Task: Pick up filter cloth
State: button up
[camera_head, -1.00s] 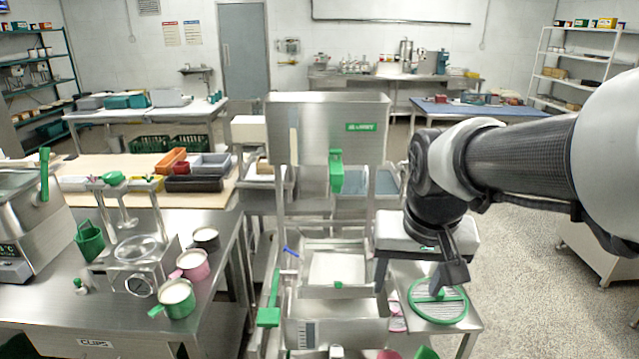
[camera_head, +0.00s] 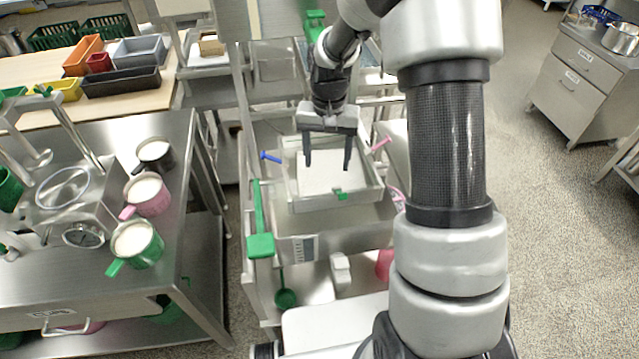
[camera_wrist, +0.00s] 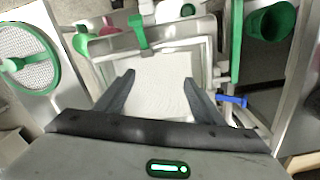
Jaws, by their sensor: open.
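The filter cloth (camera_head: 323,176) is a white, roughly square sheet. It lies flat in a shallow metal tray (camera_head: 330,205) of the steel stand in the head view. In the wrist view the cloth (camera_wrist: 160,82) shows between the fingers, its lower part hidden by the gripper body. My gripper (camera_head: 328,168) is open and empty, pointing down over the tray. In the wrist view its two fingers (camera_wrist: 160,85) stand on either side of the cloth. I cannot tell whether the fingertips touch it.
A blue handle (camera_head: 270,158) and a pink handle (camera_head: 381,143) stick out beside the tray. A green-ended lever (camera_head: 260,245) stands at its left. A round green-rimmed mesh disc (camera_wrist: 28,65) lies to one side. Cups (camera_head: 137,243) stand on the left table.

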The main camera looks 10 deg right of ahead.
notch_tip(320, 180, down, 10)
jog(key=b, duration=0.6)
jog(key=shift+s+r+b, duration=0.1)
jog(key=shift+b, duration=0.2)
grip_shut()
dwell(0.5)
notch_tip(320, 180, up, 12)
jog(key=p, duration=0.8)
